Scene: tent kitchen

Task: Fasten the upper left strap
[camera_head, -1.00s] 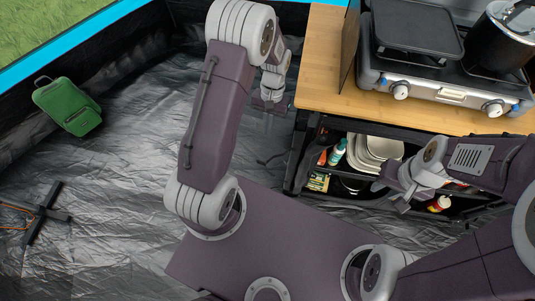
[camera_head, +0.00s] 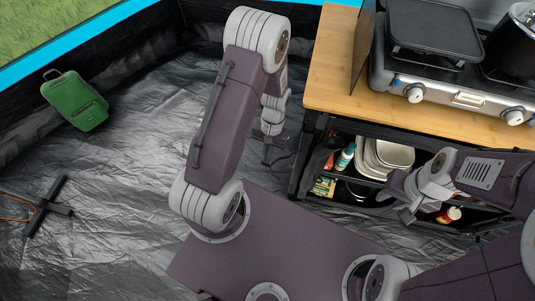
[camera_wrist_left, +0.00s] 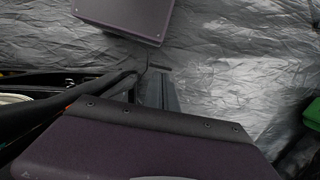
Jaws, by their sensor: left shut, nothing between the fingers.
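I cannot make out the upper left strap for certain. A thin dark cord or strap end lies near the floor beside the table's left front leg and shows in the left wrist view (camera_wrist_left: 146,62). My left gripper (camera_head: 272,148) is shut and empty, just left of the table's front leg, below the tabletop. In the left wrist view its dark fingers (camera_wrist_left: 157,92) point toward the floor close to the black table frame. My right gripper (camera_head: 402,203) is in front of the shelf at the right; its jaws are too unclear to tell.
A wooden table (camera_head: 338,85) bears a stove (camera_head: 450,90) with a griddle (camera_head: 432,28) and a dark pot (camera_head: 512,48). Its shelves hold trays (camera_head: 388,155) and bottles (camera_head: 344,157). A green bag (camera_head: 76,100) and a black cross-shaped stand (camera_head: 45,208) lie on the open floor at left.

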